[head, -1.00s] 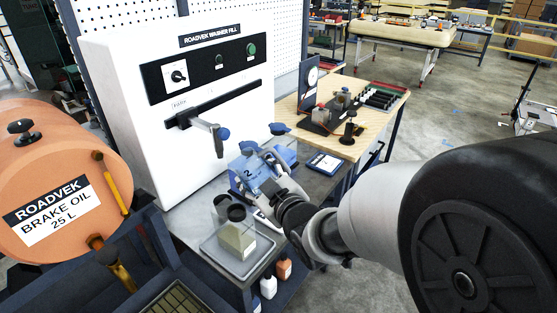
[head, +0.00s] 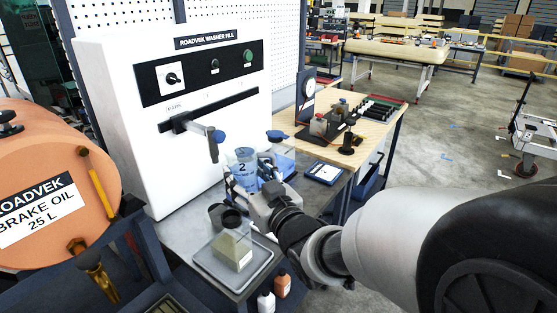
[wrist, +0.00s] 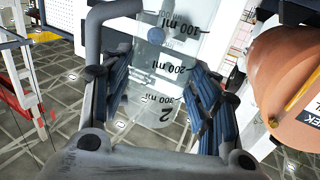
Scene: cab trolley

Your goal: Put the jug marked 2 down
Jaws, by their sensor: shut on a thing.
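The jug marked 2 (head: 243,173) is a clear, blue-tinted vessel with a dark 2 on its side. It stands nearly upright in the head view, in front of the white washer fill machine. My gripper (head: 252,190) is shut on it from the front right. In the wrist view the jug (wrist: 165,85) lies between the two ribbed fingers, with its ml marks and 2 upside down. The head view does not clearly show whether its base touches the bench.
A second clear container with blue liquid (head: 281,160) stands close behind right. The machine's spout lever (head: 216,140) juts out just left. An orange brake oil drum (head: 60,190) stands at left.

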